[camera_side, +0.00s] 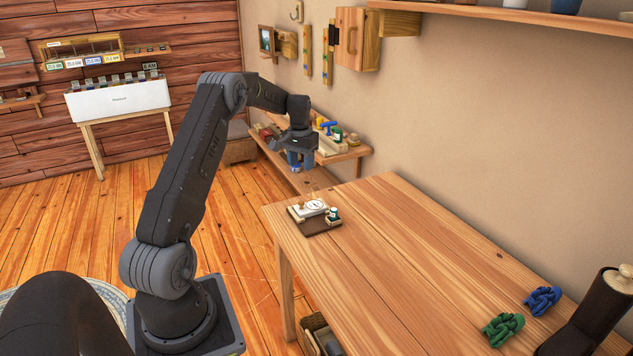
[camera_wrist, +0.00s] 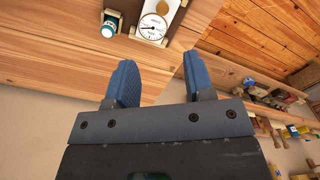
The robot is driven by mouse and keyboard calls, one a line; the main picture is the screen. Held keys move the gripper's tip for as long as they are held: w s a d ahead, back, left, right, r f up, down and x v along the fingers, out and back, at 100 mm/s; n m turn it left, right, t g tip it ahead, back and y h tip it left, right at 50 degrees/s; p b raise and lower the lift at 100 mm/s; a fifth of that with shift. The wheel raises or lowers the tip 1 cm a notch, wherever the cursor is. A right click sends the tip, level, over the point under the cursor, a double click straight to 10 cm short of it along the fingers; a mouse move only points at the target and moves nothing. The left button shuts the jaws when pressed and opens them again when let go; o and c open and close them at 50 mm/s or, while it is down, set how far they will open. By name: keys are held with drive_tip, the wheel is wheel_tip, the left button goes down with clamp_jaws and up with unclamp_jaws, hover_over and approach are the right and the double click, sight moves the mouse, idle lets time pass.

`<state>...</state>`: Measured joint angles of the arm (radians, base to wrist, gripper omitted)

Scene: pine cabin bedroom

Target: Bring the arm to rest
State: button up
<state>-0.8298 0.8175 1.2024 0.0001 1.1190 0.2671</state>
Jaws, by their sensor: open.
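My gripper (camera_side: 301,160) hangs at the end of my bent arm, above and beyond the far left corner of the wooden table (camera_side: 390,240). In the wrist view my gripper (camera_wrist: 158,85) shows two blue fingers spread apart with nothing between them. A small scale with a round white dial (camera_side: 314,207) sits on the table's far left corner, and its dial (camera_wrist: 152,28) also shows in the wrist view just beyond the fingers. A small bottle with a teal body (camera_side: 333,214) stands beside the dial; it also shows in the wrist view (camera_wrist: 109,26).
A low shelf with tools (camera_side: 340,150) stands along the wall behind my gripper. The middle of the table is clear.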

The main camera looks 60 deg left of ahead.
drive_tip(key=s+d+r+m+t, duration=0.1)
drive_tip(key=d+r, duration=0.5)
drive_tip(key=d, duration=0.3)
drive_tip(key=s+d+r+m+t+y, duration=0.1)
drive_tip(key=d+r, duration=0.4)
drive_tip(key=d, duration=0.3)
drive_tip(key=s+d+r+m+t, duration=0.1)
drive_tip(key=d+r, duration=0.5)
drive_tip(key=d, duration=0.3)
drive_tip(key=s+d+f+m+t+h, duration=0.1)
drive_tip(key=s+d+m+t, duration=0.1)
drive_tip(key=s+d, duration=1.4)
drive_tip(key=shift+s+d+m+t, duration=0.3)
drive_tip(key=shift+s+m, duration=0.4)
drive_tip(key=shift+s, duration=0.15)
